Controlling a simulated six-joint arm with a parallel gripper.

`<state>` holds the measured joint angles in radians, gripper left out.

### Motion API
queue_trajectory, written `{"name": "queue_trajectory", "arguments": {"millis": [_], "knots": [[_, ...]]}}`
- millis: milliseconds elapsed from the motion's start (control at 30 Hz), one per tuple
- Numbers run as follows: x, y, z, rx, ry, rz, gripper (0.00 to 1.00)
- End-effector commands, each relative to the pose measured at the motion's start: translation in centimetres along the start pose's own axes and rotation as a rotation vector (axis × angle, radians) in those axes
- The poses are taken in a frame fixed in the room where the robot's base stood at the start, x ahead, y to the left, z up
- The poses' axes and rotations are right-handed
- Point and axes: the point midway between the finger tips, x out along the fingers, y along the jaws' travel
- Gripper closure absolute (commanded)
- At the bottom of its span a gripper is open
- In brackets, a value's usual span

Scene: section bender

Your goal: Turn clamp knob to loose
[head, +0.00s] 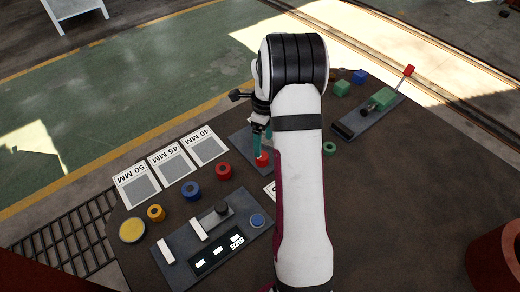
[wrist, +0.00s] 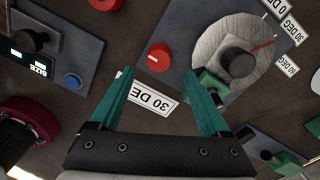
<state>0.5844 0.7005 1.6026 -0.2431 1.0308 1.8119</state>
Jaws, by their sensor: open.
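The red knob (wrist: 160,57) with a pale line across its top sits on a blue-grey plate (wrist: 183,28), and I take it to be the clamp knob. In the head view it shows as a red spot (head: 262,160) on the plate, partly hidden by my arm. My gripper (wrist: 158,76) is open, with its two teal fingers apart and nothing between them. In the wrist view the knob appears just beyond the fingertips, between their lines. In the head view the teal fingers (head: 262,138) point down over the plate by the knob; contact cannot be told.
A grey disc (wrist: 213,50) with a black hub and red pointer lies right of the knob. A green block (wrist: 211,83) is close to the right finger. A control panel (head: 180,240) stands left, a red-tipped lever (head: 408,71) at right. Several rings and MM cards lie on the table.

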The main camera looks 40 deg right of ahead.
Motion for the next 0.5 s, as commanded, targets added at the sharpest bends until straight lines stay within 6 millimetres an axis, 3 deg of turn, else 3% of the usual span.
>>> {"name": "queue_trajectory", "arguments": {"millis": [100,200,500], "knots": [[3.1,0.1,0.0,0.0,0.002,0.004,0.2],[4.8,0.1,0.0,-0.001,0.001,0.002,0.2],[6.3,0.0,0.1,-0.001,-0.001,-0.001,0.2]]}}
